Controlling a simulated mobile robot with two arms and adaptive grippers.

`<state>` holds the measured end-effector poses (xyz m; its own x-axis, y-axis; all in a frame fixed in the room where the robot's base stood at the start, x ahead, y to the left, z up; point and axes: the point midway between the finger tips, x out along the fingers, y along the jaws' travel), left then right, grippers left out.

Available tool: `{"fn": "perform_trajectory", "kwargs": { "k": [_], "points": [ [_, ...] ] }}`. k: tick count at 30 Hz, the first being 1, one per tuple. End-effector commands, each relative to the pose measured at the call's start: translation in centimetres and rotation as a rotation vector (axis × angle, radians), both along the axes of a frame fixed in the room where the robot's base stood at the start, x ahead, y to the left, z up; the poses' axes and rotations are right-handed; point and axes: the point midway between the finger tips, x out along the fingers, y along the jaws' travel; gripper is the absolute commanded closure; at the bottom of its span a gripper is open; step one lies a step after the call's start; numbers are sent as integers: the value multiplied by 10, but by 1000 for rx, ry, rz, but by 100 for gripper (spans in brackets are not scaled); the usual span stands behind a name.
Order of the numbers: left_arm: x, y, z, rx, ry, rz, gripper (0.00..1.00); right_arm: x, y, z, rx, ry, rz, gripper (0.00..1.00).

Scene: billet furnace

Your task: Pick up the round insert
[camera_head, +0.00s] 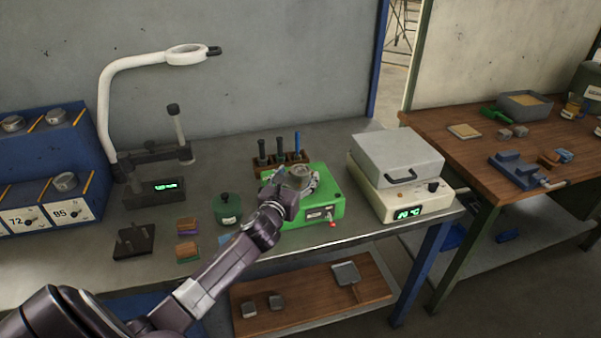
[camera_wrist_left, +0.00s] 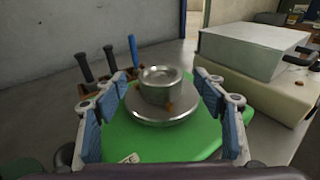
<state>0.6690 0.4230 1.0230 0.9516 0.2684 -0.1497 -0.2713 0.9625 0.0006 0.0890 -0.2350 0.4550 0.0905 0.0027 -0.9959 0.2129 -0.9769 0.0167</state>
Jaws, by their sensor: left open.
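The round insert (camera_wrist_left: 160,84) is a short silver metal cylinder. In the left wrist view it sits on a round metal plate (camera_wrist_left: 163,116) on top of the green device (camera_wrist_left: 180,145). My left gripper (camera_wrist_left: 165,90) is open, with one blue-padded finger on each side of the insert and gaps between. In the head view my left gripper (camera_head: 305,182) is over the green device (camera_head: 322,208) and partly hides the insert (camera_head: 300,171). My right gripper is not in view.
A wooden holder (camera_head: 280,163) with upright tools stands just behind the green device. A heater box (camera_head: 398,157) with a display stands to its right. A dark green pot (camera_head: 228,209) stands to its left. The bench front is mostly clear.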

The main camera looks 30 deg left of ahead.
Motion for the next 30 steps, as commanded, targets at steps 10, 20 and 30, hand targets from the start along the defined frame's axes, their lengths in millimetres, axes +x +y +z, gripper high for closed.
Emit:
{"fn": "perform_trajectory", "kwargs": {
  "k": [10, 20, 30],
  "points": [
    [31, 7, -5, -3, -1, 0, 36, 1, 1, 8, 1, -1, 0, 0],
    [31, 8, -5, -1, 0, 0, 45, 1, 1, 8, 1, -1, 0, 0],
    [31, 8, -5, -1, 0, 0, 83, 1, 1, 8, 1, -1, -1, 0]
  ]
}}
